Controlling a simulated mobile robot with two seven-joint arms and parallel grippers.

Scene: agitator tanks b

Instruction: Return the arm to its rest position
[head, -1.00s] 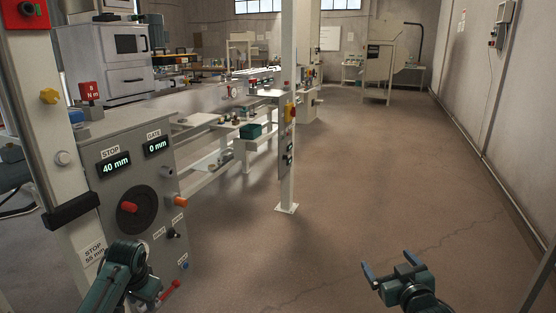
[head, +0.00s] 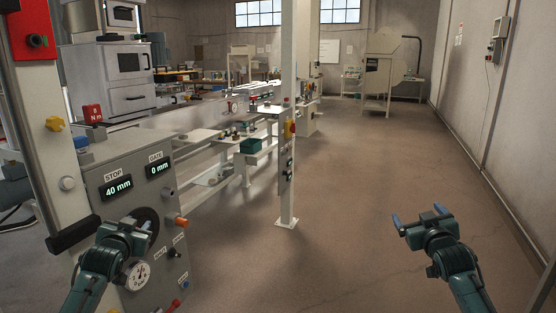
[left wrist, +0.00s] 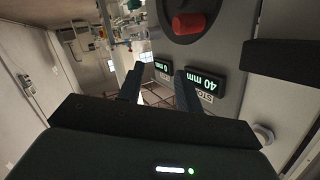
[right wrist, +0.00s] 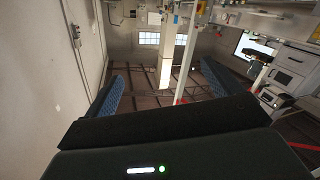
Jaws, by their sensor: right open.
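My left gripper (head: 126,228) is in front of the grey control panel (head: 105,178), overlapping its black dial (head: 148,218) in the head view. In the left wrist view its two fingers (left wrist: 160,85) stand apart with nothing between them. That view also shows the dial's red handle (left wrist: 188,23), clear of the fingers. My right gripper (head: 420,216) is over bare floor at the right, open and empty. Its fingers are wide apart in the right wrist view (right wrist: 163,88).
The panel displays (head: 117,188) read 40 mm and 0 mm. A round gauge (head: 137,276) sits low on the panel beside my left arm. A white post (head: 288,185) stands mid-view, with a long bench line behind it. The floor (head: 360,185) at right is open up to the wall.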

